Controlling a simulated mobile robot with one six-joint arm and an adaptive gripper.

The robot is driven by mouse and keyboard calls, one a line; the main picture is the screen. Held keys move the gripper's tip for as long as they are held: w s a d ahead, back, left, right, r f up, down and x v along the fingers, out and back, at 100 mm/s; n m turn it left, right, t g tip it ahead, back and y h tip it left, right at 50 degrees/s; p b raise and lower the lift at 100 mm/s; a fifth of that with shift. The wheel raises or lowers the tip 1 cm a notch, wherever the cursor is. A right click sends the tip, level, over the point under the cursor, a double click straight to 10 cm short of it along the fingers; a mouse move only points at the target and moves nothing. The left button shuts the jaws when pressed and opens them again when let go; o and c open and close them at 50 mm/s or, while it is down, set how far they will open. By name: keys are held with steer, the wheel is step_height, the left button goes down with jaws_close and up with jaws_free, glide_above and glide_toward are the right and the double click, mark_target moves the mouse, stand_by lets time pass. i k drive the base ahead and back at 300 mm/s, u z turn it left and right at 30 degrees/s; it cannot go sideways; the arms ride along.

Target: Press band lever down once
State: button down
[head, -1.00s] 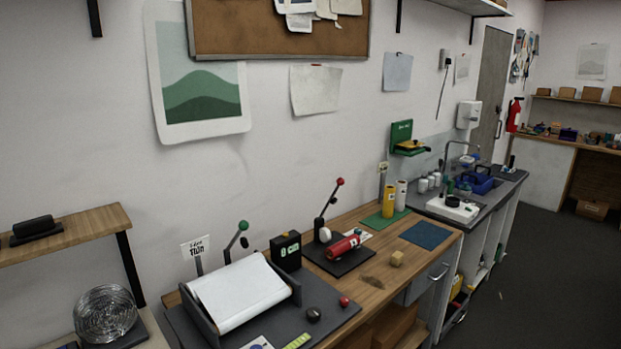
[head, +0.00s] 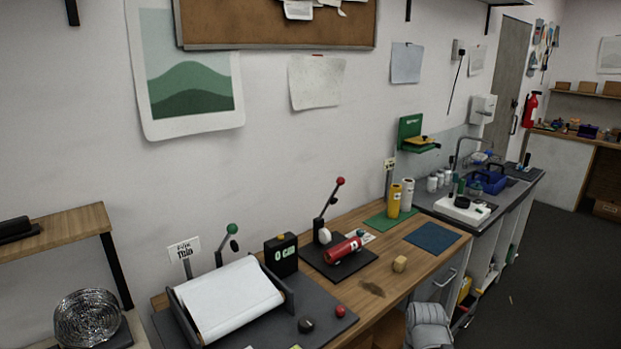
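Two levers stand on the wooden bench. One lever with a red knob (head: 331,205) rises tilted from a dark base plate (head: 352,267), beside a red cylinder (head: 343,250) lying on that plate. The other lever with a green knob (head: 230,236) stands behind a roll of white film (head: 228,297) in a grey holder. Both levers are raised. No label shows which one is the band lever. A grey rounded part of my arm (head: 428,325) shows at the bottom edge. My gripper's fingers are not in view.
A black box with a pale display (head: 281,255) stands between the levers. A dark knob (head: 305,325), a red ball (head: 340,311) and a small tan block (head: 399,264) lie in front. A yellow bottle (head: 393,200) stands on a green mat. A blue mat (head: 432,238) is bare.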

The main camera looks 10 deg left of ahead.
mark_target(340, 181)
steer(key=u, duration=0.4)
steer(key=i, duration=0.65)
steer(key=u, duration=0.45)
steer(key=k, duration=0.55)
steer(key=u, duration=0.15)
steer(key=i, duration=0.55)
steer(key=z, duration=0.05)
